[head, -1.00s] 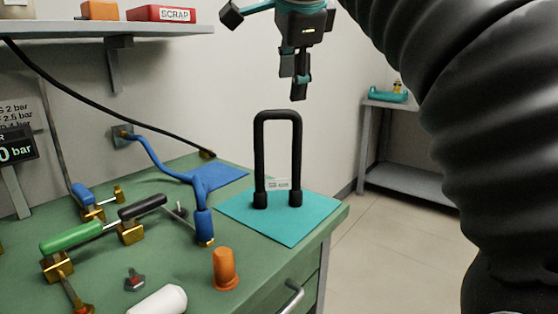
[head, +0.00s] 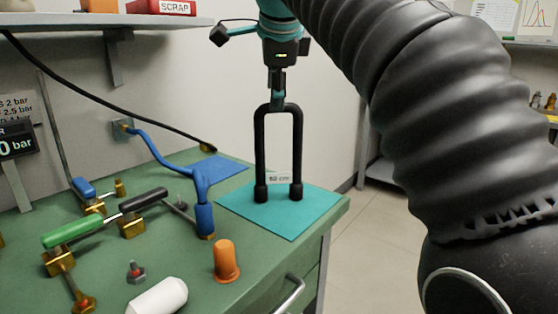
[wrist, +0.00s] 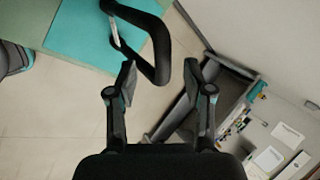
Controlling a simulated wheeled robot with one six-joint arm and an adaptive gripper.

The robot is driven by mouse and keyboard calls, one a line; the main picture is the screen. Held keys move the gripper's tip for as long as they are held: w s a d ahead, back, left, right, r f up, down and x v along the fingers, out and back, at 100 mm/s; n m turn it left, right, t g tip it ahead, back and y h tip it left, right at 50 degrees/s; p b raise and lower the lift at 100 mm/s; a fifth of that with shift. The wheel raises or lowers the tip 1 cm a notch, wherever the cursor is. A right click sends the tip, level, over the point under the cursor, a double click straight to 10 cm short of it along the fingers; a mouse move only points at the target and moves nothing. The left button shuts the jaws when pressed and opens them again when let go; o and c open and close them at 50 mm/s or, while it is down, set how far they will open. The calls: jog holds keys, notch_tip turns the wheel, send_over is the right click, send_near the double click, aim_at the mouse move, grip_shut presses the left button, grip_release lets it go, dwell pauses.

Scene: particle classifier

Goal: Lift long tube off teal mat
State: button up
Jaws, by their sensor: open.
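The long tube (head: 261,150) is a black upside-down U with a thick cuff at each foot. The teal mat (wrist: 80,35) shows at the upper left there.
A blue Y-shaped hose (head: 203,185) lies left of the tube, with a blue mat (head: 222,167) behind. A shelf (head: 110,20) hangs above left.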

jog(key=shift+b+x, duration=0.4)
jog(key=shift+x, duration=2.3)
jog(key=shift+w+r, duration=0.1)
jog(key=shift+r, duration=0.05)
grip_shut()
